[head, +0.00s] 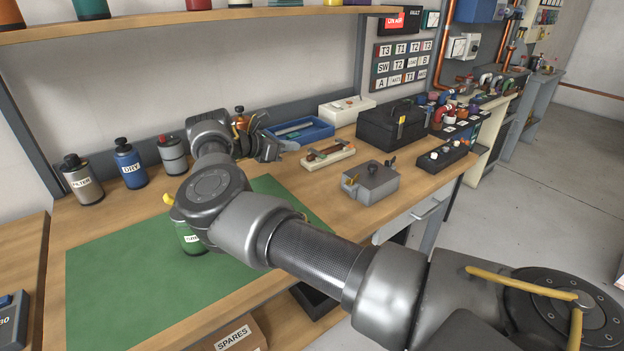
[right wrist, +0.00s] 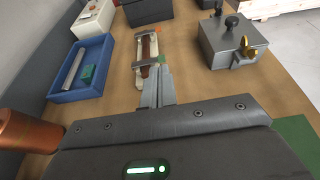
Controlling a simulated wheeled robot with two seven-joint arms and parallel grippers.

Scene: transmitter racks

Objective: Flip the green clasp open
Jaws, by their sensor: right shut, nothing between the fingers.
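A pale base (head: 328,153) with a brown bar and metal clips lies on the bench. It also shows in the right wrist view (right wrist: 139,79). A small green piece (right wrist: 161,59), which looks like the green clasp, is at its near end, just beyond my fingertips. I cannot tell whether it is touched or how far it is lifted. My right gripper (right wrist: 157,82) is shut and empty, pointing at that near end. In the head view my right gripper (head: 272,148) is left of the base, partly hidden by its own wrist. My left gripper is not in view.
A blue tray (head: 328,126) lies behind the base. A grey box (head: 375,184) with dark knobs and a yellow latch stands to the right. A black case (head: 376,133) is beyond. A copper-coloured cylinder (right wrist: 27,133) is close left of my gripper. The green mat (head: 120,290) is mostly bare.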

